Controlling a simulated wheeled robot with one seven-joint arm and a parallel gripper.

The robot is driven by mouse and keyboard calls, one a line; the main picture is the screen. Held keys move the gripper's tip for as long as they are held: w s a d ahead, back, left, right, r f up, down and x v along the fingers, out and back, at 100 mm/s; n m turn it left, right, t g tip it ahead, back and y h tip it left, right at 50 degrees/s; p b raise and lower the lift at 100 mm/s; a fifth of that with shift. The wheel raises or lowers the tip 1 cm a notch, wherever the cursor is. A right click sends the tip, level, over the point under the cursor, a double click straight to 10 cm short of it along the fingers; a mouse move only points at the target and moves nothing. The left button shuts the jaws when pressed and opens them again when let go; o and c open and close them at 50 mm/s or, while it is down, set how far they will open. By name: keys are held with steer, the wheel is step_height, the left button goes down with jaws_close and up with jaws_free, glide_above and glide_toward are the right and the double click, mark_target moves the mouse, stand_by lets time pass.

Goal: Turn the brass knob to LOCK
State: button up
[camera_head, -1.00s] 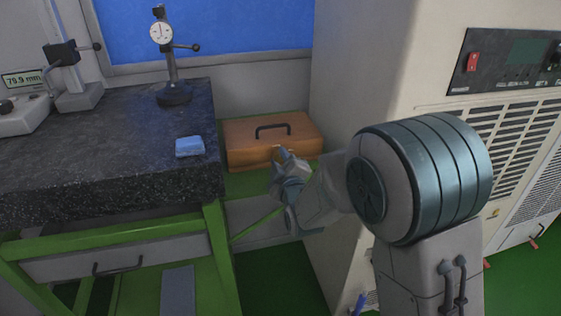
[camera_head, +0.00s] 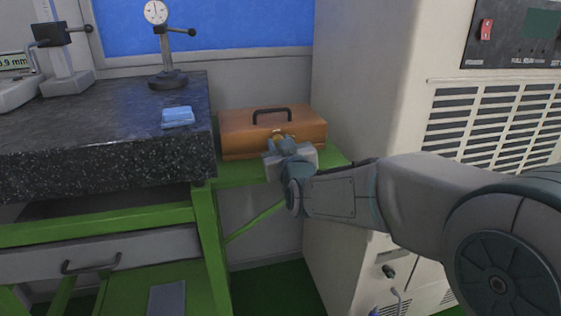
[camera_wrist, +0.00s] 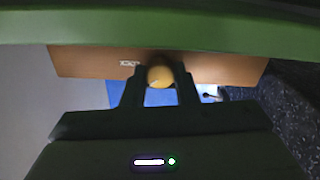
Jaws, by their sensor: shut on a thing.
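An orange-brown wooden case (camera_head: 236,134) with a dark top handle sits on a green shelf. It also shows in the wrist view (camera_wrist: 88,62), where the picture looks turned over. The round brass knob (camera_wrist: 160,76) is on the case's front, between my gripper's two dark fingers. My gripper (camera_wrist: 160,84) is shut on the knob, one finger on each side. In the head view my gripper (camera_head: 281,141) reaches the case's front and mostly hides the knob. A small pale marking (camera_wrist: 129,63) beside the knob is too small to read.
A dark granite table (camera_head: 100,140) with a blue block (camera_head: 177,117) and a dial gauge stand (camera_head: 166,50) is left of the case. A tall beige cabinet (camera_head: 365,90) stands close on the right. The green shelf (camera_head: 238,171) runs just below the case.

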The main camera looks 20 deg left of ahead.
steer(key=m+b, duration=0.4)
steer(key=b, duration=0.1)
steer(key=shift+f+m, duration=0.3)
steer(key=m+b, duration=0.1)
steer(key=b, duration=0.1)
steer(key=m+b, duration=0.2)
steer(key=shift+r+m, duration=0.2)
steer(key=shift+m, duration=0.1)
steer(key=shift+r, duration=0.1)
steer(key=o, duration=1)
steer(key=v, duration=1.3)
steer(key=shift+s+p, duration=0.3)
steer(key=shift+s, duration=0.1)
steer(key=shift+d, duration=0.2)
